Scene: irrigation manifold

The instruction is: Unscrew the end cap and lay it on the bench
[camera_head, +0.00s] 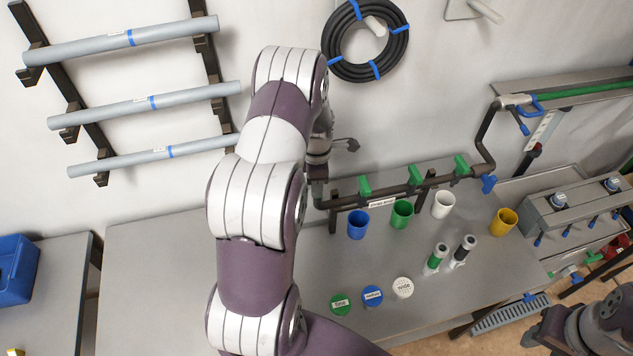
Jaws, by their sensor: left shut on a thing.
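The dark manifold pipe (394,191) with several green valve handles runs along the back of the grey bench (150,270). Its left end turns upward just under my left gripper (318,176). My left gripper is shut on the end cap at that pipe end. The cap itself is mostly hidden by the fingers and my arm, so I cannot tell whether it is still threaded on. Part of my right arm shows at the bottom right corner; its fingertips cannot be made out.
Blue (357,225), green (401,214), white (443,204) and yellow (503,221) cups stand on the bench. Three labelled discs (372,296) and two banded cylinders (436,258) are nearer the front. The bench left of my arm is clear.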

